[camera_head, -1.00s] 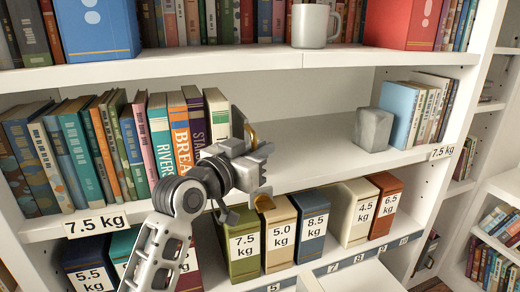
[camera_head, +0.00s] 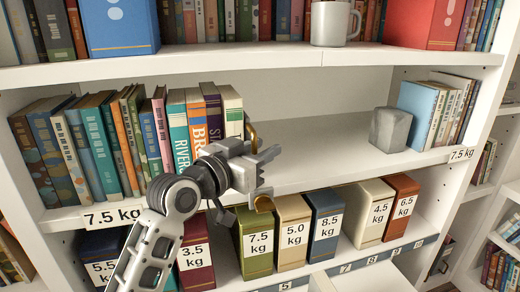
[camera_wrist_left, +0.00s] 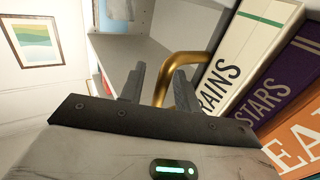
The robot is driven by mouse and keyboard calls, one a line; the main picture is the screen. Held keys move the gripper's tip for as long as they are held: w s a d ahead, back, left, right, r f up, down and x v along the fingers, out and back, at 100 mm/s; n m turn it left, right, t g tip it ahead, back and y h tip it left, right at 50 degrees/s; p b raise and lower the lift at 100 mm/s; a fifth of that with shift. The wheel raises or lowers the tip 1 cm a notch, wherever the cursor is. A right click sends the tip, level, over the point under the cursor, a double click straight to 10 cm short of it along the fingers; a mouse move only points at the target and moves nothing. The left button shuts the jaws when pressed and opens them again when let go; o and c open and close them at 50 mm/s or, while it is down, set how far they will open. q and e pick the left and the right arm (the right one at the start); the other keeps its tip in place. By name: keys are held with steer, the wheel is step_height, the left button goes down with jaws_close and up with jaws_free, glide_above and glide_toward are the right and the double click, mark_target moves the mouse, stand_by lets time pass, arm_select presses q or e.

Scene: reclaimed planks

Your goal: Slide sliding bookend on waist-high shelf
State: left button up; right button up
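A row of upright books (camera_head: 157,128) stands on the left of the waist-high shelf (camera_head: 310,165). A curved gold bar (camera_head: 252,137), apparently part of the sliding bookend, stands just right of the white end book. The bookend's remainder is hidden behind my left gripper (camera_head: 266,174). In the left wrist view, the gold bar (camera_wrist_left: 183,66) passes between my spread fingers (camera_wrist_left: 158,88), close to the right one; a gap shows at the left one. My right gripper is not in view.
A grey stone block (camera_head: 390,129) and more books (camera_head: 435,108) stand at the shelf's right end. The shelf between is bare. Labelled weight boxes (camera_head: 293,232) stand below. A mug (camera_head: 334,23) sits on the shelf above.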

arm_select(q)
steer(key=b+v, duration=0.2)
steer(key=v, duration=1.4)
steer(key=shift+f, duration=0.1)
steer(key=s+a+f+n+y, duration=0.1)
steer(key=a+f+n+y, duration=0.15)
steer(key=f, duration=0.85)
steer(key=s+a+f+n+y, duration=0.1)
steer(key=f+n+y, duration=0.2)
steer(key=f, duration=0.8)
steer(key=s+a+f+g+y, duration=0.2)
steer(key=s+f+y, duration=0.1)
steer(key=s+f, duration=0.9)
step_height(320, 180, down, 3)
steer(key=shift+s+a+f+n+g, duration=0.15)
steer(key=shift+s+a+n+g, duration=0.1)
steer(key=shift+s+n+g, duration=0.1)
steer(key=shift+y, duration=0.25)
